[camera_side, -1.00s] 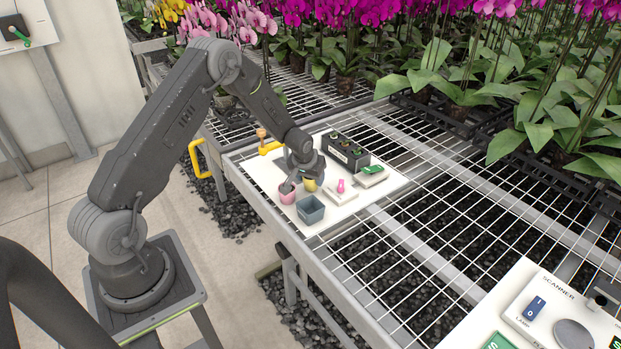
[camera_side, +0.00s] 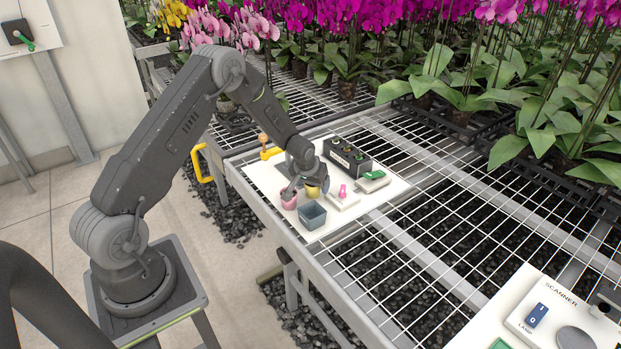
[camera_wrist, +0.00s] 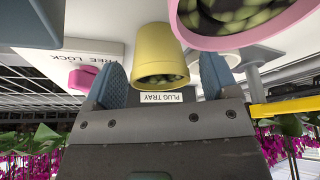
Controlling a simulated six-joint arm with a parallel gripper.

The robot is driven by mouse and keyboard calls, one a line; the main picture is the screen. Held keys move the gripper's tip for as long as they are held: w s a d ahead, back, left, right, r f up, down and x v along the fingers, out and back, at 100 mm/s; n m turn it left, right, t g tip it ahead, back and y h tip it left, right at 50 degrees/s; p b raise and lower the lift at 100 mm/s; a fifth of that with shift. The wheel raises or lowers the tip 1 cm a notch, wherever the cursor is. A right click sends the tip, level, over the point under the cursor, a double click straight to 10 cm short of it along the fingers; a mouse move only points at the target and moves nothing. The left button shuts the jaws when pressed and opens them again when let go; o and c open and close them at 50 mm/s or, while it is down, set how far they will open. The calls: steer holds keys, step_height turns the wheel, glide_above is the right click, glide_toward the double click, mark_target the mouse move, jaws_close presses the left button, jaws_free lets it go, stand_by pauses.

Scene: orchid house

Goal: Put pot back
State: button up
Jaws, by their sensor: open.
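A yellow pot (camera_side: 312,190) with dark green contents stands on the white board. In the wrist view, the yellow pot (camera_wrist: 158,50) appears between the two blue fingers of my gripper (camera_wrist: 162,68), with gaps on both sides. My gripper (camera_side: 300,185) is low over the board, open and holding nothing. A pink pot (camera_side: 289,201) stands close beside the yellow one, to the left in the side view. The pink pot also shows large at the upper right of the wrist view (camera_wrist: 240,41). A label reading PLUG TRAY (camera_wrist: 162,98) lies by the yellow pot.
A blue-grey bin (camera_side: 312,214) stands just in front of the pots. A pink knob (camera_side: 343,190), a black box (camera_side: 347,156) with green-topped parts and a green-topped block (camera_side: 374,176) are to the right. A yellow handle (camera_side: 201,163) is at the bench edge. Wire mesh lies beyond.

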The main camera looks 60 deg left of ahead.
steer(key=s+d+r+m, duration=0.1)
steer(key=s+d+r, duration=0.3)
steer(key=r, duration=0.5)
steer(key=s+d+r+m, duration=0.1)
steer(key=s+d+r, duration=0.3)
steer(key=r, duration=0.4)
steer(key=s+d+r, duration=0.4)
steer(key=d+r, duration=0.1)
steer(key=r, duration=0.4)
steer(key=s+d+r+m+h, duration=0.1)
steer(key=s+d+r+m, duration=0.1)
steer(key=s, duration=0.7)
steer(key=s+d+r+m+t+h, duration=0.1)
steer(key=s+d+r, duration=0.3)
steer(key=s, duration=0.5)
steer(key=d+m, duration=0.1)
steer(key=d, duration=0.1)
steer(key=shift+d+t, duration=0.3)
steer(key=shift+d, duration=0.05)
steer(key=shift+r, duration=0.1)
